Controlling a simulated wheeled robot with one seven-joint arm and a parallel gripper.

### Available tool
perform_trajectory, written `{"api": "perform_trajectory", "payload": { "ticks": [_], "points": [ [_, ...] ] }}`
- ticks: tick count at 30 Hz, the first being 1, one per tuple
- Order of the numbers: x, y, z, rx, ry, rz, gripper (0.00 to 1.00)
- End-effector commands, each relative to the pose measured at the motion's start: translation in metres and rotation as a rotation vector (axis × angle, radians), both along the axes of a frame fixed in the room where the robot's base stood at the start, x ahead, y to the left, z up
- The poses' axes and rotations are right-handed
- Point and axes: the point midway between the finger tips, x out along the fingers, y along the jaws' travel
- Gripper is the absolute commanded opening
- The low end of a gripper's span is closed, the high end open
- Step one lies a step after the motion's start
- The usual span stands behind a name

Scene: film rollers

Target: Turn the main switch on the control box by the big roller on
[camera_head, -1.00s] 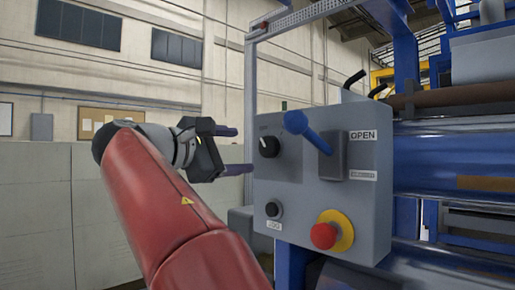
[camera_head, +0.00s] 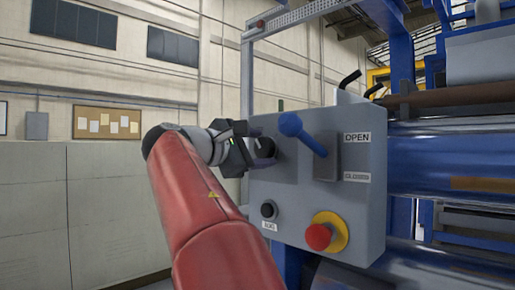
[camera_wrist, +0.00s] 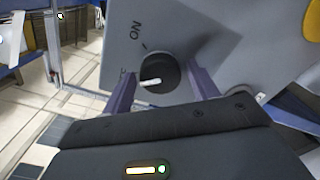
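The grey control box (camera_head: 285,185) stands in front of the big roller. Its main switch is a black round knob with a white pointer line, clear in the wrist view (camera_wrist: 158,74). An "ON" label (camera_wrist: 137,31) is printed above and left of the knob there. The white line lies roughly sideways and does not point at the label. My gripper (camera_wrist: 163,73) is open, with one purple finger on each side of the knob. I cannot tell whether either finger touches it.
A blue-handled lever (camera_head: 302,132) sticks out close to the right of my gripper. Below are a small black jog button (camera_head: 268,210) and a red emergency button (camera_head: 319,237) on a yellow base. The blue roller (camera_head: 445,160) is to the right. The left side is free.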

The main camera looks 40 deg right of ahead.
Motion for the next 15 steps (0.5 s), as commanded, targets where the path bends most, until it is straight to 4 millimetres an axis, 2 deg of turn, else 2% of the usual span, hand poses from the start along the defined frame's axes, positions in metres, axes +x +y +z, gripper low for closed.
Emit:
{"api": "perform_trajectory", "payload": {
  "ticks": [1, 8, 15],
  "points": [
    [-0.0001, 0.0002, 0.0001, 0.000, 0.000, 0.000, 0.52],
    [-0.0002, 0.0003, 0.0000, 0.000, 0.000, 0.000, 0.23],
    [-0.0002, 0.0003, -0.0006, 0.002, -0.021, -0.001, 0.23]
  ]
}}
